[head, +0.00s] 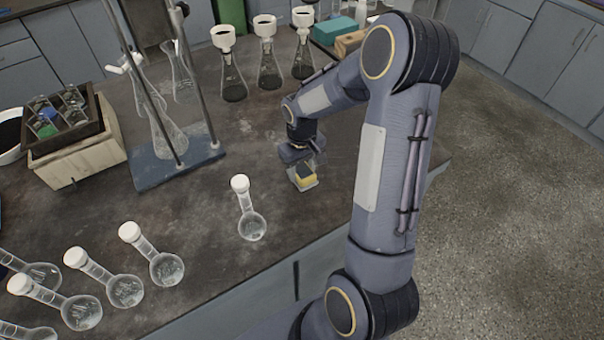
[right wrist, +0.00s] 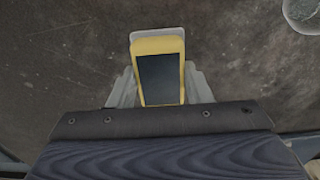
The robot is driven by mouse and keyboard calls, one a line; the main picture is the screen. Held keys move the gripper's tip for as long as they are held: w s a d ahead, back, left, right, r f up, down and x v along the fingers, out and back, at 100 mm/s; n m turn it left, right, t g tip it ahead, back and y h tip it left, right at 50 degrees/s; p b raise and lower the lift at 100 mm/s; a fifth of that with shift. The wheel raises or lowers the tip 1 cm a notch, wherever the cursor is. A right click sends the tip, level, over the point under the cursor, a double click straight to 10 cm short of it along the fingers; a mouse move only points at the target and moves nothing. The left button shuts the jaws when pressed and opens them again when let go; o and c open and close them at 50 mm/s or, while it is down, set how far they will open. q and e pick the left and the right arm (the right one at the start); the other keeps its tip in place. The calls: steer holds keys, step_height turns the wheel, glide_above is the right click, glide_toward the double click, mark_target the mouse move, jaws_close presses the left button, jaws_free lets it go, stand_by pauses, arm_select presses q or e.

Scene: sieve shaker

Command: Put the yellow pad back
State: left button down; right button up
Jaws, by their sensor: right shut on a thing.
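The yellow pad (head: 306,180) is a small block with a yellow rim, held low over the dark bench right of the middle in the head view. In the right wrist view the yellow pad (right wrist: 159,47) shows a dark grey face, with a pale edge behind its far end. My right gripper (head: 304,170) is shut on it, and its grey fingers lie on both sides of the pad in the right wrist view (right wrist: 160,88). I cannot tell whether the pad touches the bench. My left gripper is not in view.
A round flask with a white cap (head: 250,222) stands left of the gripper. Several similar flasks stand at the front left. A stand with rods (head: 150,168) and a wooden box (head: 80,160) are further left. Conical flasks (head: 270,72) stand behind. Bench around the pad is clear.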

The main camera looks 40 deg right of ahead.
mark_target(302, 169)
steer(key=shift+w+f, duration=0.1)
steer(key=shift+f, duration=1.55)
steer(key=shift+f, duration=0.2)
steer(key=o, duration=1)
steer(key=shift+o, duration=0.2)
steer(key=shift+r, duration=0.15)
